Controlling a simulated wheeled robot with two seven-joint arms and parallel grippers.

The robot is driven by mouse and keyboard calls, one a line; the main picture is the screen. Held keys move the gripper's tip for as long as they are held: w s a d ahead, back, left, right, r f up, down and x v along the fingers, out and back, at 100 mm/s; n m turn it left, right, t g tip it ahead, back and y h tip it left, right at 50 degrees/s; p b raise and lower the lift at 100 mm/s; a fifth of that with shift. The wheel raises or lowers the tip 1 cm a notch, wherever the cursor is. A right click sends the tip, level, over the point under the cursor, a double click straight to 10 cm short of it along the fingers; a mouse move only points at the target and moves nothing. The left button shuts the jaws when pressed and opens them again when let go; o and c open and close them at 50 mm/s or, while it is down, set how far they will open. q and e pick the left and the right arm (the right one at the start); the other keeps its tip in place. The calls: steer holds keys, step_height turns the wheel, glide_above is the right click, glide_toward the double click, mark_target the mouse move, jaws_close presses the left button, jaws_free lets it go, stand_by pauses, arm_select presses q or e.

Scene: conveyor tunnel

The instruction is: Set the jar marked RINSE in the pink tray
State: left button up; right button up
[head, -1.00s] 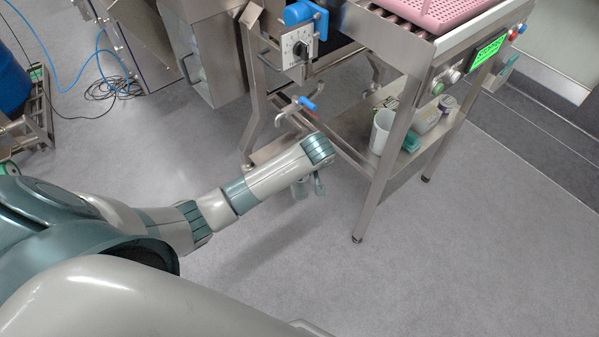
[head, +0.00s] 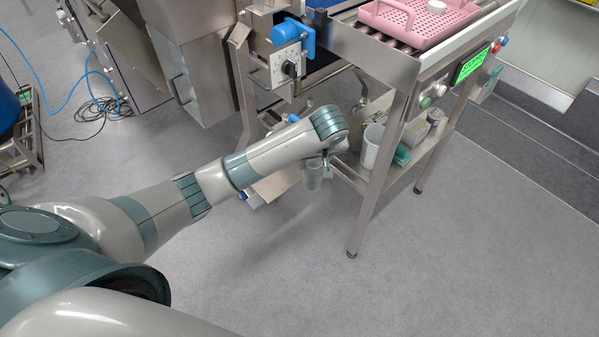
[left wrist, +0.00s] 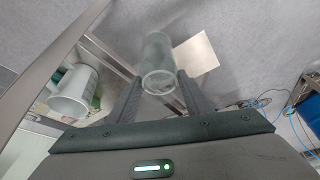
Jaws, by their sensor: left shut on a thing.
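My right gripper does not show.
The conveyor stand's leg (head: 377,180) and lower shelf are close right of the gripper. The shelf holds a white container (head: 372,146) and several small items. The floor in front is clear.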

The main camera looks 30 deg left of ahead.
arm_select(q)
steer(key=r, duration=0.2)
steer(key=d+r+m, duration=0.1)
steer(key=r, duration=0.2)
steer(key=w+d+r+m, duration=0.1)
steer(key=r, duration=0.2)
steer(key=shift+d+h, duration=0.15)
steer(key=shift+h, duration=0.15)
steer(key=s+d+r+m+h, duration=0.1)
steer(key=s+r+m+h, duration=0.1)
steer(key=s+r+m, duration=0.3)
steer(key=s+r, duration=0.4)
steer(key=r, duration=0.4)
steer(key=shift+s+r+m+t, duration=0.2)
steer(key=shift+m+t, duration=0.2)
